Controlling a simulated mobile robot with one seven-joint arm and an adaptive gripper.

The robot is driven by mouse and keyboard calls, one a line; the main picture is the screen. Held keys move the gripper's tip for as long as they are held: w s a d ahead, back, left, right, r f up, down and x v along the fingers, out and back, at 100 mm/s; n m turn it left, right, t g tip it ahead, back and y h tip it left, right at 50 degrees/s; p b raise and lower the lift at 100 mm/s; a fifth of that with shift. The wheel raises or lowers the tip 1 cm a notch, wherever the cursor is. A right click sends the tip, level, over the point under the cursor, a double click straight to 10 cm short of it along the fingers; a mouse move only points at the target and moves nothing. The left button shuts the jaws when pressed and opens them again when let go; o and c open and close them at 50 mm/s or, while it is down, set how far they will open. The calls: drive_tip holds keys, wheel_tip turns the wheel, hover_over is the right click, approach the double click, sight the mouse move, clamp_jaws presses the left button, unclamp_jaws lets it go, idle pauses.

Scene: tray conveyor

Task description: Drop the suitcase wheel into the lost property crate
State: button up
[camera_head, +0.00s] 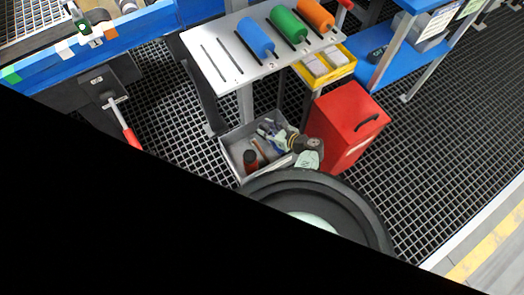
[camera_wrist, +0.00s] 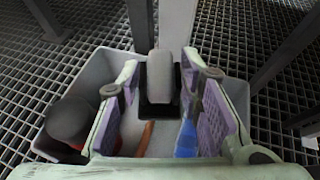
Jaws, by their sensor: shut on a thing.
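The suitcase wheel (camera_wrist: 162,78), a grey rounded wheel with a black square mount, sits between the fingertips of my gripper (camera_wrist: 160,80) in the wrist view. The pale green fingers with purple pads are closed on it. The grey lost property crate (camera_wrist: 62,88) lies below, and the wheel appears over its far part. I cannot tell the exact height. In the head view my gripper (camera_head: 281,136) reaches over the crate (camera_head: 231,162) from the right; the wheel is hard to make out there.
The crate holds a dark cylinder with red (camera_wrist: 70,122), a blue thing (camera_wrist: 186,138) and an orange-brown strip (camera_wrist: 145,138). A red box (camera_head: 345,125) stands right of the crate. A grey table (camera_head: 215,65) with coloured rollers stands behind, its legs close to the crate.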

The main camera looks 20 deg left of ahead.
wheel_tip(320, 180, down, 3)
drive_tip(key=shift+r+b, duration=0.2)
drive_tip(key=shift+b, duration=0.7)
drive_tip(key=o, duration=1.3)
wheel_tip(320, 180, up, 10)
drive_tip(key=shift+r, duration=0.1)
